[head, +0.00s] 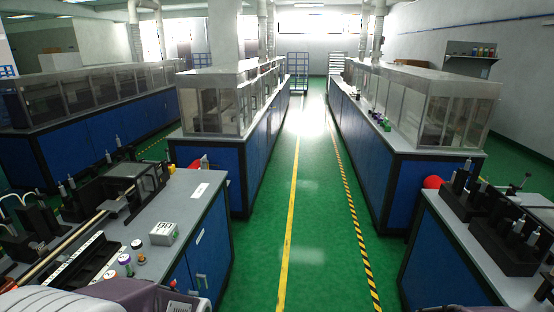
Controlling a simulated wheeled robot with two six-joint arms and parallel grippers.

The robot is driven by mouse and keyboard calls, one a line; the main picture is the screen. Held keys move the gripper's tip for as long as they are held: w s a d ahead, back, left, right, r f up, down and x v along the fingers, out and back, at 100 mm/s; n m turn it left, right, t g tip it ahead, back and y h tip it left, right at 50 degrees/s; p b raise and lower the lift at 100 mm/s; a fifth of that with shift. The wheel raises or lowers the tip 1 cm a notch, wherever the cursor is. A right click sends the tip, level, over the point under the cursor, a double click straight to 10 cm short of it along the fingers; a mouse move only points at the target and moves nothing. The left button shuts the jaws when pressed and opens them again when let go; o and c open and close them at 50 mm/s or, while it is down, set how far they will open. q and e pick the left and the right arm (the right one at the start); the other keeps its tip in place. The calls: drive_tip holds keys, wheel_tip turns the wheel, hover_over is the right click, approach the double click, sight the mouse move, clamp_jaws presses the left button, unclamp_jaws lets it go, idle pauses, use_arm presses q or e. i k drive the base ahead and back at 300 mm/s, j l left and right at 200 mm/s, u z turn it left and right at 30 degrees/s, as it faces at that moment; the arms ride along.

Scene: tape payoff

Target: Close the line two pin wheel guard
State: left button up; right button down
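I cannot tell for sure which part is the line two pin wheel guard. A small clear-panelled guard (153,178) with a dark frame stands at the back of the near left bench (190,215), beside dark machine blocks. Long clear-windowed covers stand on the middle left line (213,108) and on the right line (436,104); their panels look upright. No line number is readable. Neither of my grippers is in view.
A green aisle (255,265) runs clear between the lines, with a yellow stripe and a black-yellow stripe. A white box (164,233) and small spools (125,259) sit on the near left bench. Dark fixtures (500,235) stand on the near right bench. A blue rack (298,72) is far off.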

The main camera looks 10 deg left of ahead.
sight(144, 175)
drive_tip(key=i+l+u, duration=0.15)
drive_tip(key=i+u, duration=0.3)
drive_tip(key=i, duration=0.15)
drive_tip(key=i+l+u, duration=0.45)
drive_tip(key=i, duration=0.15)
drive_tip(key=i+l+u, duration=0.45)
drive_tip(key=i, duration=0.1)
